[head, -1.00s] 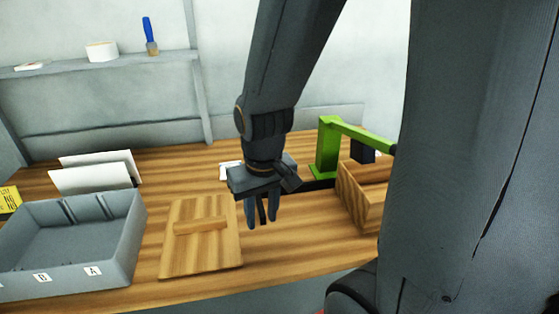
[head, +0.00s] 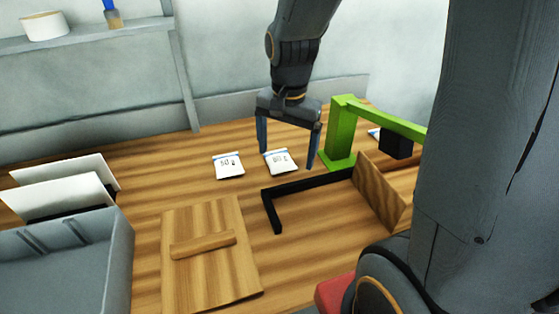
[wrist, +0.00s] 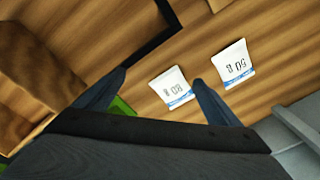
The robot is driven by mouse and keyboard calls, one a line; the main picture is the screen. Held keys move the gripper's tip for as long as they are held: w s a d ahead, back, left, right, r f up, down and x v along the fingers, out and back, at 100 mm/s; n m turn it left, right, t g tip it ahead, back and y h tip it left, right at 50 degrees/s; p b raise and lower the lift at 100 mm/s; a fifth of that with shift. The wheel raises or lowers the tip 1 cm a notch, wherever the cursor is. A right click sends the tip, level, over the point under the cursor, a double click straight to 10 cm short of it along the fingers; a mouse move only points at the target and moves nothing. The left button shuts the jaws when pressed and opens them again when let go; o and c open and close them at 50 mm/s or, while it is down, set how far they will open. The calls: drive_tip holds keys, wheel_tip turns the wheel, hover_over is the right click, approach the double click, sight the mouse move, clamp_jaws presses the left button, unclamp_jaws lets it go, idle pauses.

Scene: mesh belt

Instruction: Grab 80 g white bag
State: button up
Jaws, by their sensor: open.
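The white bag marked 80 g (head: 281,162) lies flat on the wooden table, with a blue strip along one edge. In the wrist view the 80 g bag (wrist: 172,88) lies between the finger tips, nearer the right-hand finger. A second white bag, marked 50 g (head: 228,166), lies just to its left; in the wrist view that bag (wrist: 233,64) is outside the fingers, to the right. My gripper (head: 288,160) is open and empty, pointing down above the 80 g bag, with its fingers on either side of it. I cannot tell the exact height.
A black L-shaped bar (head: 300,187) lies in front of the bags. A green stand (head: 342,135) is close on the right, with a wooden box (head: 378,192) beside it. A wooden board with a handle (head: 208,275) and a grey bin (head: 118,262) are at left.

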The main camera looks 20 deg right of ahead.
sight(276, 158)
drive_tip(key=w+m, duration=0.2)
drive_tip(key=m, duration=0.1)
drive_tip(key=w+m, duration=0.2)
drive_tip(key=m, duration=0.1)
drive_tip(key=w+r+m, duration=0.1)
drive_tip(key=w+m, duration=0.1)
drive_tip(key=shift+w+a+m+g+b, duration=0.2)
drive_tip(key=shift+w+m+g+b, duration=0.1)
drive_tip(key=shift+w+m+g, duration=0.1)
drive_tip(key=shift+f, duration=0.45)
drive_tip(key=shift+f+p, duration=1.2)
drive_tip(key=shift+f, duration=2.25)
drive_tip(key=c, duration=1.2)
